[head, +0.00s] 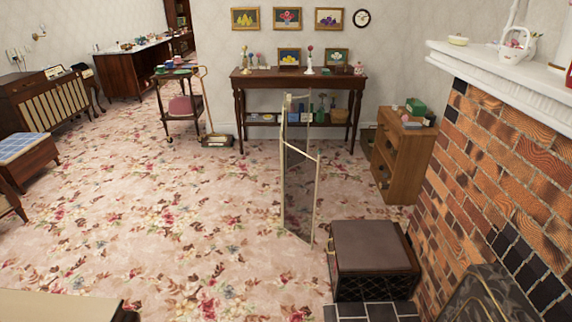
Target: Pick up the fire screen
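A dark panel with a faint leafy pattern and a thin pale metal edge (478,298) stands beside the brick fireplace at the bottom right, cut off by the frame; it looks like the fire screen. A tall, narrow panel with cream edges and dark see-through panes (298,190) stands upright on the carpet near the middle; I cannot tell if it is also a screen. Neither of my grippers is in view, so nothing is seen touching either panel.
The brick fireplace (500,160) rises at right. The flowered carpet at left (150,220) is mostly clear.

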